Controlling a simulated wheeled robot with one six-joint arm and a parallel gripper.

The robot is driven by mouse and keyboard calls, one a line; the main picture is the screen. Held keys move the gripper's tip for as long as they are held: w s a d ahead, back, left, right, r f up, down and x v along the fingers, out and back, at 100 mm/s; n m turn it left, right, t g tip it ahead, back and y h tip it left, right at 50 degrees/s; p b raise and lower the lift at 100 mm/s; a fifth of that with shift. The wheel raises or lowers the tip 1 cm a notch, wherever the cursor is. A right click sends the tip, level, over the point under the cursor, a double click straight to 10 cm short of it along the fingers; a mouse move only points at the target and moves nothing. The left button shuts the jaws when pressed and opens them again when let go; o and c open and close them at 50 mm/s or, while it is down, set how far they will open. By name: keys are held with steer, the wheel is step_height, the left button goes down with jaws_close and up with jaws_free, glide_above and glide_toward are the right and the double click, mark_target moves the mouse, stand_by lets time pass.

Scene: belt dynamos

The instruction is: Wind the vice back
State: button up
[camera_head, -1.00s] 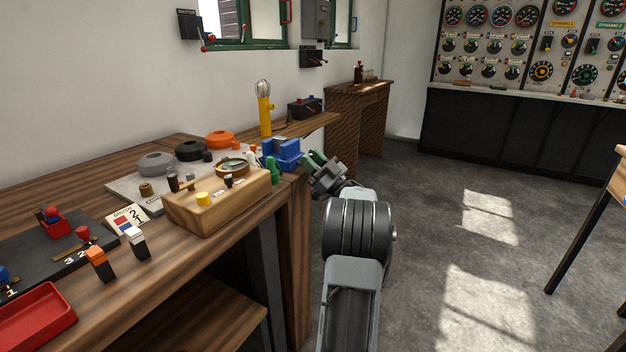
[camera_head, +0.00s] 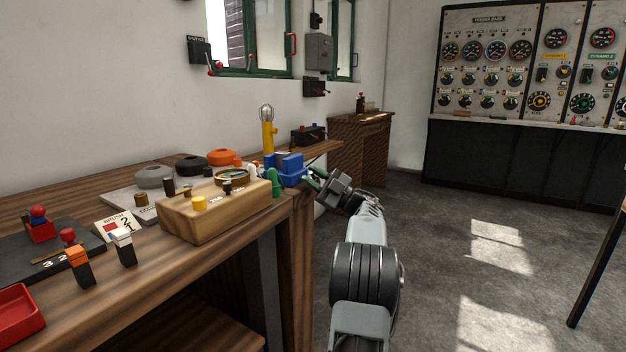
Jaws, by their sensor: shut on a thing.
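The blue vice (camera_head: 284,176) stands at the right end of the wooden workbench, near its edge. My gripper (camera_head: 317,179) reaches in from the right, at the vice's right side. Its green-tipped fingers are shut at the vice's handle end. The handle itself is mostly hidden by the fingers, and its turn angle cannot be told.
A wooden block (camera_head: 216,214) with a yellow knob and a lens stands left of the vice. A small green figure-like piece (camera_head: 275,183) is close in front of the vice. A yellow lamp (camera_head: 268,138) stands behind. Open floor (camera_head: 440,260) lies to the right.

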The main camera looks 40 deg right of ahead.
steer(key=shift+n, duration=0.4)
stand_by(1.5)
steer(key=o, duration=0.6)
steer(key=shift+f, duration=0.1)
steer(key=shift+p+v, duration=0.3)
steer(key=shift+v, duration=6.6)
steer(key=shift+d, duration=0.15)
